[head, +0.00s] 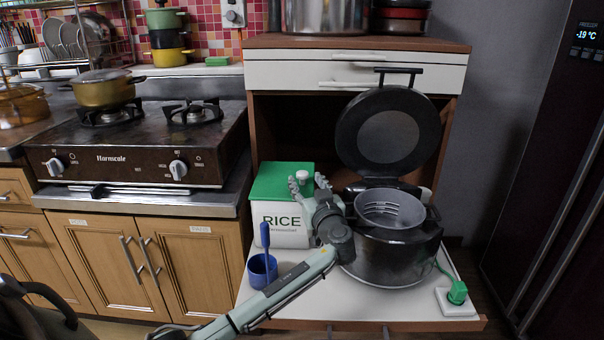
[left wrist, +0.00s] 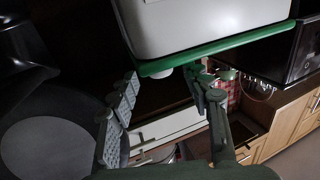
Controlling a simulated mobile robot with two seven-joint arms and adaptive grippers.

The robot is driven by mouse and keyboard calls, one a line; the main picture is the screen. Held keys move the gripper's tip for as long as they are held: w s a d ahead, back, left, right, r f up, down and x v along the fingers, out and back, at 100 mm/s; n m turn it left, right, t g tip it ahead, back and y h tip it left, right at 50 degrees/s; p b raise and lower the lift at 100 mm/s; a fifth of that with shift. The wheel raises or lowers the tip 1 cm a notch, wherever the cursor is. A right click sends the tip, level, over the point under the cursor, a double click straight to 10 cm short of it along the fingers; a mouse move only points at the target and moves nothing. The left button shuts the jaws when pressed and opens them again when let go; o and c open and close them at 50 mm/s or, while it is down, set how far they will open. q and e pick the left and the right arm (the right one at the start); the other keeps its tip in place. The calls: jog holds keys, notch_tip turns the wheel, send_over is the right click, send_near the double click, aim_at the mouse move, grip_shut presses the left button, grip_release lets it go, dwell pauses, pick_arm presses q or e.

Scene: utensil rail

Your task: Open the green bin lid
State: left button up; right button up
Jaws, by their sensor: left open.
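The green lid (head: 270,184) lies flat and closed on a white bin (head: 280,222) marked RICE, on the white pull-out shelf. A small white knob (head: 302,175) stands on the lid. My left gripper (head: 308,181) is open at the lid's right part, a finger on either side of the knob. In the left wrist view the picture is turned over: the green lid (left wrist: 225,50) hangs below the white bin (left wrist: 205,20), and the knob (left wrist: 164,72) shows between the open fingertips (left wrist: 164,77). Contact with the knob cannot be told. My right gripper is not in view.
A dark rice cooker (head: 395,255) with its lid (head: 388,130) raised stands close right of my left gripper. A blue cup (head: 262,272) with a blue-handled utensil stands in front of the bin. A stove (head: 135,150) is at left. The white shelf (head: 330,305) is bare in front.

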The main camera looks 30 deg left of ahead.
aim_at(304, 178)
pick_arm(q)
jog(key=shift+x, duration=2.05)
grip_shut()
